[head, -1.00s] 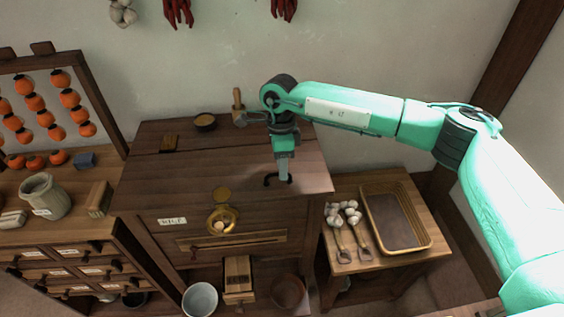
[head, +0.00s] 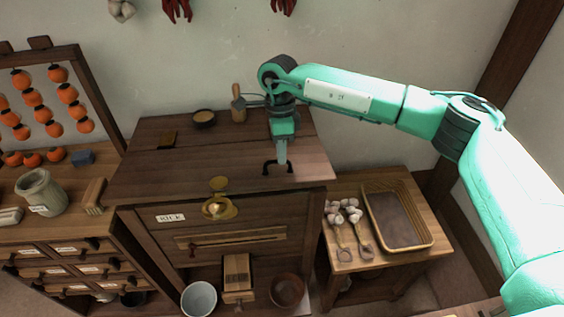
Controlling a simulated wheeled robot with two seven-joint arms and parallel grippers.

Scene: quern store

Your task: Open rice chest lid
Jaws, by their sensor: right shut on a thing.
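The rice chest (head: 150,232) is a dark wooden chest with a white label reading RICE. Its front lid panel (head: 200,162) is raised a little at the front edge, tilted up from the chest body. A dark bar handle (head: 268,168) sits near the lid's front right. My right gripper (head: 282,163) points down and is shut on the handle. The fingers hide part of it. My left gripper is not in view.
A small bowl (head: 204,118) and a wooden pestle-like tool (head: 238,104) stand on the chest's back strip. A drawer cabinet (head: 60,228) stands at left. The wall is close behind.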

